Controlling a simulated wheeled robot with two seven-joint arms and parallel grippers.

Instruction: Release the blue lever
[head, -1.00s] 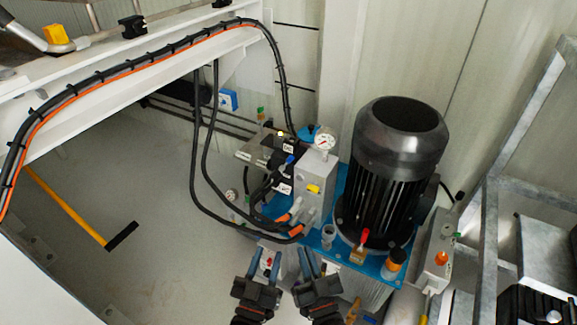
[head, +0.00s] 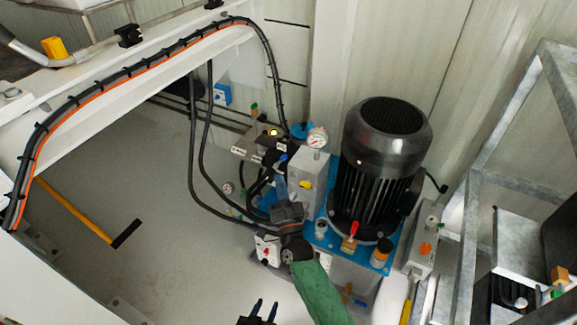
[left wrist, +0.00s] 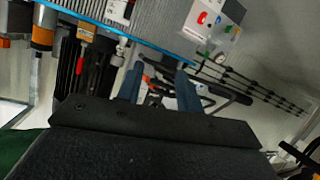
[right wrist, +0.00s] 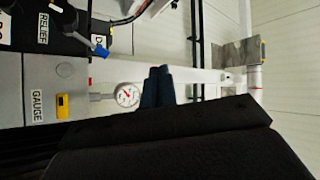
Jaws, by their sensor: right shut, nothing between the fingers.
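The blue lever (head: 283,159) is small and sits on the black valve block beside the grey manifold. In the right wrist view a blue lever (right wrist: 98,47) stands out from the black block by the RELIEF label. My right gripper (head: 280,180) is just below it in the head view, over the hoses and manifold. Its blue fingers (right wrist: 158,74) are together and empty, apart from the lever in the right wrist view. My left gripper (head: 266,305) is low at the picture's bottom edge, its fingers apart and empty; they also show in the left wrist view (left wrist: 158,82).
The round gauge (head: 317,138) stands on the manifold with a yellow tag, close to my right gripper. A big black motor (head: 385,150) and a red-handled valve (head: 353,231) are to the right. Black hoses (head: 192,150) loop at the left.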

